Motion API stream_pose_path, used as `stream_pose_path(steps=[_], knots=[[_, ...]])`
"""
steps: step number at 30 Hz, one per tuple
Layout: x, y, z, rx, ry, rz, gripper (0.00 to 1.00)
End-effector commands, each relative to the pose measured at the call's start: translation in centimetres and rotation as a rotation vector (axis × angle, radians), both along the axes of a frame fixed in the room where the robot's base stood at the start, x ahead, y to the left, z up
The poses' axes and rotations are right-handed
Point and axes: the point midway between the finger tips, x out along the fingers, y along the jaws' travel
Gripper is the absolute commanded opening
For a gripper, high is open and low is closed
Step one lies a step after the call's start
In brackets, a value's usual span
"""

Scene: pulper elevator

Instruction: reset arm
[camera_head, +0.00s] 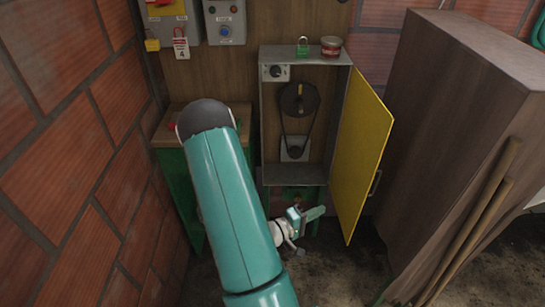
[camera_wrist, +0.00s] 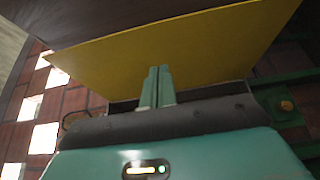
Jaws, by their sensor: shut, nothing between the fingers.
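My teal arm reaches from the bottom of the head view up to a dark elbow, and the forearm beyond it is mostly hidden. My gripper (camera_head: 316,213) shows below the grey cabinet (camera_head: 295,178), near the lower end of its open yellow door (camera_head: 362,150). In the wrist view the two green fingers of my gripper (camera_wrist: 158,72) are together, with nothing between them. The yellow door (camera_wrist: 215,45) fills the view behind the fingertips. I cannot tell whether they touch it.
The cabinet holds a dark pulley (camera_head: 299,98) with a belt. A brick wall (camera_head: 70,150) is close at left. A brown wardrobe-like block (camera_head: 450,120) with leaning poles (camera_head: 480,220) stands at right.

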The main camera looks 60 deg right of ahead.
Motion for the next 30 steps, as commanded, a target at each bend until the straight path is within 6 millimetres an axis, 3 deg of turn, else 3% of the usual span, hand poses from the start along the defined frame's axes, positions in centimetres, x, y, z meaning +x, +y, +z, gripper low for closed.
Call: stream_pose_path(steps=[8,14,23,30], knots=[[0.1,0.2,0.5,0.001,-0.005,-0.010,0.00],[2.2,1.8,3.9,0.032,-0.045,-0.094,0.00],[6.2,7.4,9.3,0.236,-0.186,-0.213,0.00],[9.6,13.3,12.3,0.482,-0.331,-0.194,0.00]])
